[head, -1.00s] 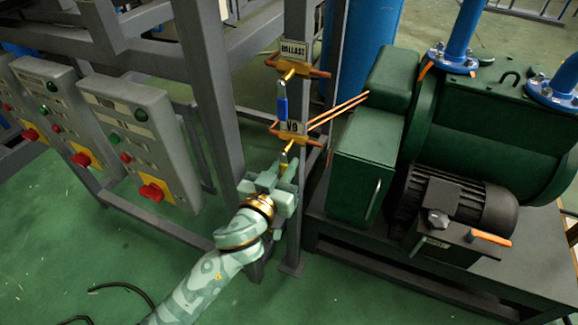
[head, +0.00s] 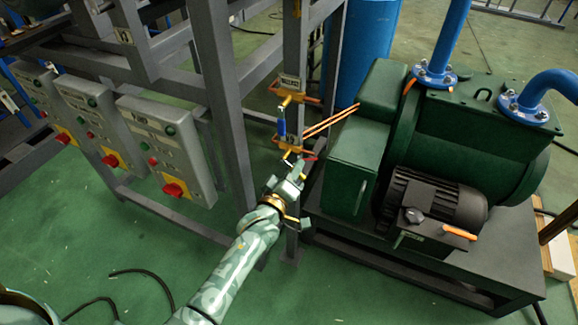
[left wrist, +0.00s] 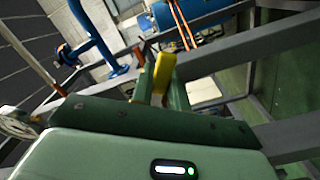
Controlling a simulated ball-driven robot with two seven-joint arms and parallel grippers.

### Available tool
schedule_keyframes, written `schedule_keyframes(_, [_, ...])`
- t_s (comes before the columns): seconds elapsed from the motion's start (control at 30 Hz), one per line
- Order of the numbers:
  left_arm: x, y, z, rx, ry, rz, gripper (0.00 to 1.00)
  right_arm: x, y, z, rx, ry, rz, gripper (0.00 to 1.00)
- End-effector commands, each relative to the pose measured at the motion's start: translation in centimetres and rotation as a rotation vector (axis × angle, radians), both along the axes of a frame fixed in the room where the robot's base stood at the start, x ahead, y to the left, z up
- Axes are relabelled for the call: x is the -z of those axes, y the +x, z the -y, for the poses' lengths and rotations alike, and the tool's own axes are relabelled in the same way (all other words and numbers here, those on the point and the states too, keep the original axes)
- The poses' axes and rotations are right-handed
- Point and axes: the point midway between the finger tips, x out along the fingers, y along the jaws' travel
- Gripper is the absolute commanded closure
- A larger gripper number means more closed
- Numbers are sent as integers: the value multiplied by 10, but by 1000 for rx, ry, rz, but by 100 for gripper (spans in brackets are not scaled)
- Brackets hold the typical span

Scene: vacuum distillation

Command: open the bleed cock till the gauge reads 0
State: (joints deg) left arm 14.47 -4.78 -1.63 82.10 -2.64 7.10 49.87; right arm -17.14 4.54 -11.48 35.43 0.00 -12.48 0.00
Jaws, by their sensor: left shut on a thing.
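The lower cock (head: 289,143), with a brass-coloured body, is on the grey upright post; I take it for the bleed cock. Its label read VB in the earlier head view. My left gripper (head: 291,172) is just below this cock and shut on its lever. In the left wrist view, the lever's yellow grip (left wrist: 163,70) stands between the fingers (left wrist: 161,90). The lever's exact angle is hard to tell. Above it is the ballast cock (head: 291,97), with a blue-gripped lever (head: 281,127) hanging down. No gauge reading is visible. My right gripper is out of view.
A green pump (head: 430,130) with a black motor (head: 437,203) stands right of the post. Thin copper lines (head: 330,121) run toward it from the cocks. Grey switch boxes (head: 168,148) hang at the left. The green floor (head: 200,245) is open in front.

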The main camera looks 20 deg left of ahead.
Motion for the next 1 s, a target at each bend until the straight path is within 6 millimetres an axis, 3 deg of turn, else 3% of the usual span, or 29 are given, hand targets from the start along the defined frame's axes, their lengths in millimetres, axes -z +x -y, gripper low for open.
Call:
schedule_keyframes(0.03, [-9, 0, 1, -1, -42, 1, 100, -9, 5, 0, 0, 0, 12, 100])
schedule_keyframes(0.5, [-17, 0, 5, 0, -406, -13, 100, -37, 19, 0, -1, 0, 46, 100])
schedule_keyframes(1.0, [-18, -1, 6, -1, -533, -20, 100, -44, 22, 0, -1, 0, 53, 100])
